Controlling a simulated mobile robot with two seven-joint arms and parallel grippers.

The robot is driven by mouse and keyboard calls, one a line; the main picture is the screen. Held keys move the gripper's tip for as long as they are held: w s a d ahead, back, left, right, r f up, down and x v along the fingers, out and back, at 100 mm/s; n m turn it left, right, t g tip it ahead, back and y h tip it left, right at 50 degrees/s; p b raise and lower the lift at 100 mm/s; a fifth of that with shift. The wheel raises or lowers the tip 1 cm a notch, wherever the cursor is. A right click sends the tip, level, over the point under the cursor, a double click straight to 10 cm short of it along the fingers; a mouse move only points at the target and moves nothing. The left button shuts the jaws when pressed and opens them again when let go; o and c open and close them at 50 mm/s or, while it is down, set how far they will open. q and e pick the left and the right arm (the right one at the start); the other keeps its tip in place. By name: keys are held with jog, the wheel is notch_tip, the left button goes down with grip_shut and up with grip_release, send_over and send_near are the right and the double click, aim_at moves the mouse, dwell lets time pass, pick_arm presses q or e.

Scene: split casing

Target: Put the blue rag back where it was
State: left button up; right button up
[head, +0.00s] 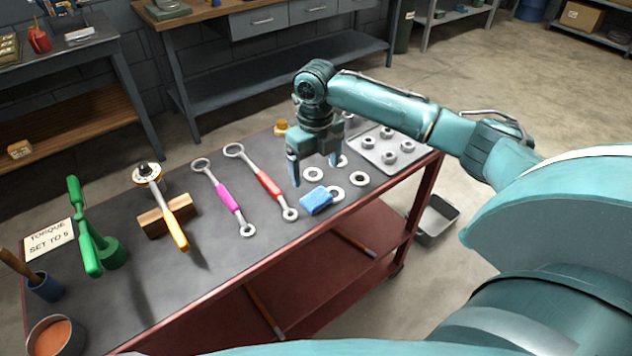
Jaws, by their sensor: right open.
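The blue rag (316,201) is a small folded bundle lying on the dark top of the red workbench (225,277), close to its front edge. It lies beside several pale washers (313,174) and right of the red-handled wrench (268,184). It seems to touch or overlap one washer. My right gripper (315,172) is open and empty, pointing down above the washers. It appears just behind the rag and apart from it. My left gripper is not in view.
A grey tray (377,160) with several nuts or spacers stands right of the gripper. A pink-handled wrench (226,196), a yellow-handled tool on a wooden block (153,222), a green stand (110,252) and a torque sign (49,238) fill the left. A grey bin (437,219) is on the floor.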

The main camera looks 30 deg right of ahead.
notch_tip(320, 180, up, 4)
dwell(0.6)
jog(key=s+a+f+m, duration=0.2)
jog(key=a+f, duration=0.1)
jog(key=s+a+f+m, duration=0.2)
jog(key=a+f, duration=0.1)
jog(key=s+a+f+m+y, duration=0.1)
jog(key=s+a+f+m, duration=0.1)
jog(key=a+f, duration=0.1)
jog(key=shift+a+t, duration=0.4)
jog(key=shift+a, duration=0.15)
jog(key=s+a+f+m+t+y, duration=0.1)
jog(key=s+a+f+m, duration=0.2)
jog(key=s+a+m, duration=0.35)
jog(key=s+d+m+t+h, duration=0.1)
jog(key=s+d+m, duration=0.3)
jog(key=s+m, duration=0.5)
jog(key=s+d+m+t+h, duration=0.1)
jog(key=s+d+m, duration=0.3)
jog(key=m, duration=1)
jog(key=w+a+f+n+t+y, duration=0.1)
jog(key=w+a+f+t+y, duration=0.2)
jog(key=w+a+f+t, duration=0.2)
jog(key=shift+w+a+f+t, duration=0.4)
jog(key=shift+a+f+t, duration=0.5)
jog(key=shift+a+f, duration=0.3)
